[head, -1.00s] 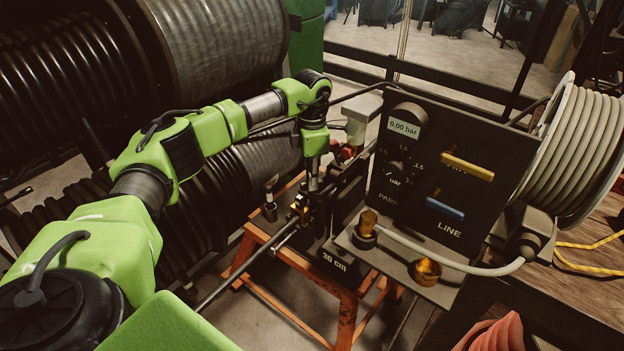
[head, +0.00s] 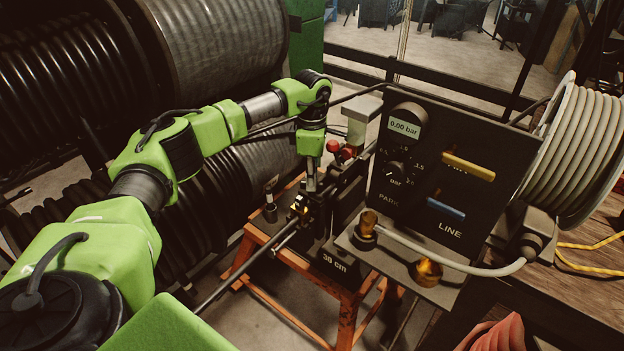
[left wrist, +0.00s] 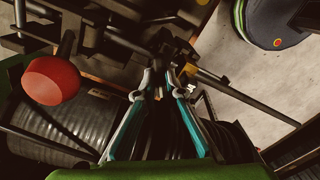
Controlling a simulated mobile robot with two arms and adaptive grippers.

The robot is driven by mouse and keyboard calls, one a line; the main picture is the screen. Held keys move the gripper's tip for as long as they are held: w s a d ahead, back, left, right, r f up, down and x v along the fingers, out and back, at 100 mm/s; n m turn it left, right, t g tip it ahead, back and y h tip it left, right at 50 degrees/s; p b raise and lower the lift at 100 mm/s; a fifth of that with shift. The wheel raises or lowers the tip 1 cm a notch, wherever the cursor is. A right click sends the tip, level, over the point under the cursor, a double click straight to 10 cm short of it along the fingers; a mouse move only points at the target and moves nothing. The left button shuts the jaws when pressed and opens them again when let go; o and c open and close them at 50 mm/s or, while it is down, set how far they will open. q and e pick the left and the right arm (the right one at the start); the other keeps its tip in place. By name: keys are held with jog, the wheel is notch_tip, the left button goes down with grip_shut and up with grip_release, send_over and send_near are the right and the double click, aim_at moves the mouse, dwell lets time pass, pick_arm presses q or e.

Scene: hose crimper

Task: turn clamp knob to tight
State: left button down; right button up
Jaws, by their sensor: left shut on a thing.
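My left gripper (head: 299,207) points down at the clamp on the orange stand in the head view. Its fingers are shut on a small part at the clamp, which I take to be the clamp knob; the fingers mostly hide it, and its setting cannot be read. A brass-coloured bit shows at the fingertips. In the left wrist view the two teal-and-grey fingers (left wrist: 160,78) come close together at their tips, among dark bars and rods of the clamp. My right gripper is not in view.
Red ball knobs (head: 348,152) stand just behind the gripper. A black panel (head: 405,222) with a gauge and yellow and blue levers is to the right. Brass fittings and a grey hose are in front of it. The orange stand (head: 345,320) carries the clamp. Large hose reels fill the left.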

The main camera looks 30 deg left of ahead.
pick_arm(q)
jog(key=shift+r, duration=0.1)
jog(key=c, duration=2.1)
grip_release()
jog(key=shift+c, duration=0.2)
notch_tip(320, 180, up, 12)
